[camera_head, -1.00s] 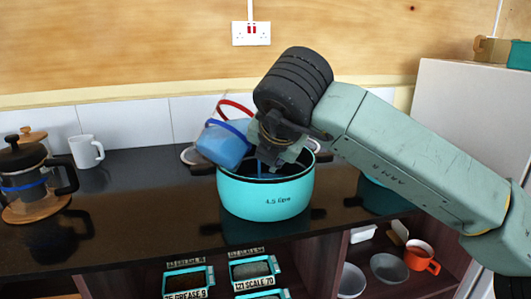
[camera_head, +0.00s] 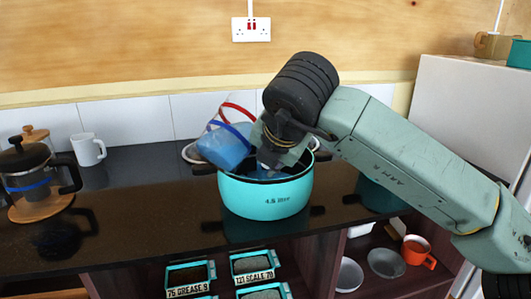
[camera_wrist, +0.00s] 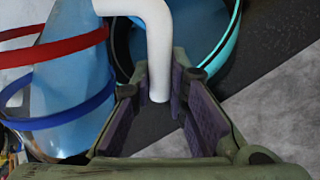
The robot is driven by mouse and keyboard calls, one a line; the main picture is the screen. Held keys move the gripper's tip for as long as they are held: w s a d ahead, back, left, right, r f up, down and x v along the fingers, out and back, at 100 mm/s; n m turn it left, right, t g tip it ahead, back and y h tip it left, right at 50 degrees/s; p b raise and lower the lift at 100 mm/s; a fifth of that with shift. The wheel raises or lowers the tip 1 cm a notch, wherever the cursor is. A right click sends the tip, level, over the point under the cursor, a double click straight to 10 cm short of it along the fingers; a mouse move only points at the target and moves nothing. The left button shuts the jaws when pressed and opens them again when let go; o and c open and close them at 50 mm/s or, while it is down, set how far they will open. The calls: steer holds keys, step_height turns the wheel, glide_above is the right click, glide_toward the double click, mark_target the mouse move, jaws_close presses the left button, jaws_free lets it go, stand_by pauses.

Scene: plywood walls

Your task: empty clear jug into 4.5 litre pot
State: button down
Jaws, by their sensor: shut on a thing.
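The clear jug (camera_head: 225,146) holds blue liquid and has a red and a blue band. It is tilted above the left rim of the turquoise 4.5 litre pot (camera_head: 265,197), which stands on the dark counter. My gripper (camera_head: 275,152) is over the pot, its fingers partly hidden in the head view. In the wrist view my gripper (camera_wrist: 158,90) is shut on the jug's white handle (camera_wrist: 158,42). The jug's banded, blue-filled body (camera_wrist: 72,85) is at left there, and part of the pot's rim (camera_wrist: 231,35) shows behind. The pot's contents are mostly hidden.
A cafetiere (camera_head: 35,183) and a white mug (camera_head: 88,150) stand at the counter's left. A dark turquoise vessel (camera_head: 383,196) is right of the pot, under my arm. Labelled trays (camera_head: 190,278), bowls (camera_head: 386,263) and an orange mug (camera_head: 418,250) are on shelves below.

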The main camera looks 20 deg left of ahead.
steer(key=shift+s+g+p, duration=0.15)
steer(key=shift+g+p, duration=0.35)
steer(key=shift+p, duration=0.75)
steer(key=shift+s+a+r+m+g+y+p, duration=0.15)
steer(key=shift+r+m+g+y+p, duration=0.5)
steer(key=shift+p, duration=1.65)
steer(key=shift+w+d+f+g+p, duration=0.3)
steer(key=shift+w+f+g, duration=0.1)
steer(key=shift+w+g, duration=0.4)
steer(key=shift+s+f+m+g+y, duration=0.1)
steer(key=shift+f+m+g+y, duration=0.15)
steer(key=shift+g, duration=0.6)
stand_by(0.4)
